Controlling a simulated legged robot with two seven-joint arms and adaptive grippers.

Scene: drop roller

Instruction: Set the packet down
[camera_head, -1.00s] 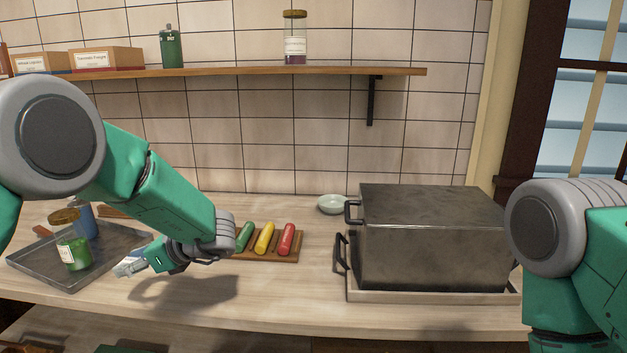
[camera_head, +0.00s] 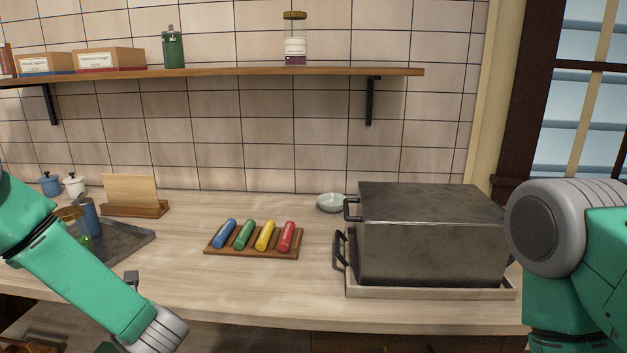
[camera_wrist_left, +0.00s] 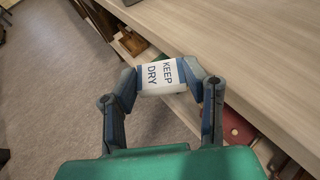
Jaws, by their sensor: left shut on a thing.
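The packet (camera_wrist_left: 162,77) is white with blue edges and reads "KEEP DRY" in the left wrist view. My left gripper (camera_wrist_left: 164,84) is shut on it, one finger at each side. It is held in the air beside the counter's front edge, with the floor and the shelf space under the counter behind it. In the head view my left arm reaches down past the counter's front edge at the lower left, and the packet is out of that picture. My right gripper is in neither view; only my right arm shows at the right.
The counter (camera_head: 270,290) is clear at its front middle. A wooden rack (camera_head: 254,253) holds several coloured rollers. A large metal box (camera_head: 430,240) stands at the right on a tray. A dark tray (camera_head: 125,243) with jars lies at the left. Items lie on the shelf below the counter.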

